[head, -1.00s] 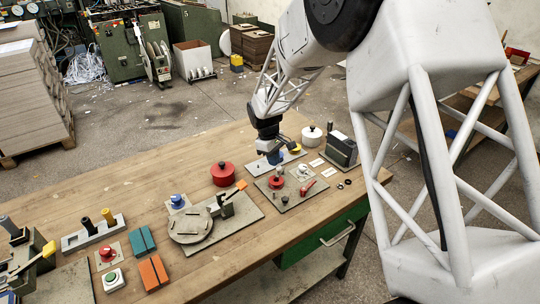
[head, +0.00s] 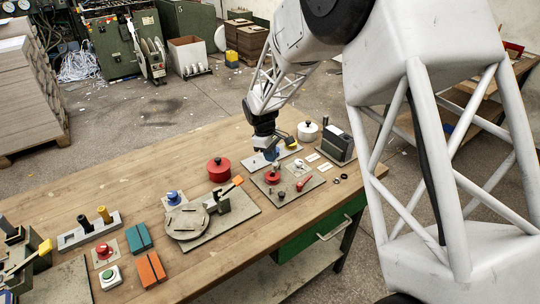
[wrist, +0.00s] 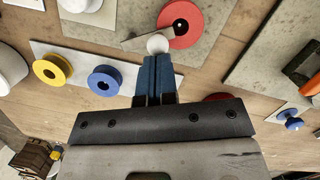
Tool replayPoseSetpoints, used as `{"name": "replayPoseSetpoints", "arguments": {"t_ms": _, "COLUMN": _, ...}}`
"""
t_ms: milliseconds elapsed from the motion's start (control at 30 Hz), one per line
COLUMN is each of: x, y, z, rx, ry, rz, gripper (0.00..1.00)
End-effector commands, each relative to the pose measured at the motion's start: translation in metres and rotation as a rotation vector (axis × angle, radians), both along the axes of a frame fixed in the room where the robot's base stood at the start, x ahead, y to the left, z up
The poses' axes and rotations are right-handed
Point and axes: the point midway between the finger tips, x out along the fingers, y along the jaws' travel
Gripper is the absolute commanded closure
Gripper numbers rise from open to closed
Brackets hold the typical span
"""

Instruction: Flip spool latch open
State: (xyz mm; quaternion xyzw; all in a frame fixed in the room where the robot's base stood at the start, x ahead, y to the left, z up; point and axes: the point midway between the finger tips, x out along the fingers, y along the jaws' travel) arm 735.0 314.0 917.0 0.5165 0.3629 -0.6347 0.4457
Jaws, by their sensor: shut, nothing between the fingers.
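A red spool (wrist: 182,24) with a dark hub lies on a grey plate at the top of the wrist view. A dark bar crosses it toward a white ball knob (wrist: 158,44), which looks like the latch's end. In the head view the red spool (head: 272,178) is on the grey plate on the bench. My gripper (wrist: 152,60) has its blue fingers shut and empty, with the tips right at the near side of the white knob. I cannot tell whether they touch it. In the head view my gripper (head: 271,155) is low, just behind the red spool.
A yellow spool (wrist: 52,70) and a blue spool (wrist: 105,80) sit on a white plate to the left. A red handle (head: 303,184) is on the grey plate's right. A red pot (head: 219,170) and a round turntable (head: 187,223) stand left.

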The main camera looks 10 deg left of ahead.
Motion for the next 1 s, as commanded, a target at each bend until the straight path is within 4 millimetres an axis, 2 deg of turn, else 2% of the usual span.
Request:
{"name": "replayPoseSetpoints", "arguments": {"t_ms": 667, "x": -0.003, "y": -0.004, "z": 0.0, "rx": 0.0, "ry": 0.0, "rz": 0.125, "gripper": 1.0}}
{"name": "replayPoseSetpoints", "arguments": {"t_ms": 1000, "x": -0.008, "y": -0.012, "z": 0.0, "rx": 0.0, "ry": 0.0, "rz": 0.328, "gripper": 1.0}}
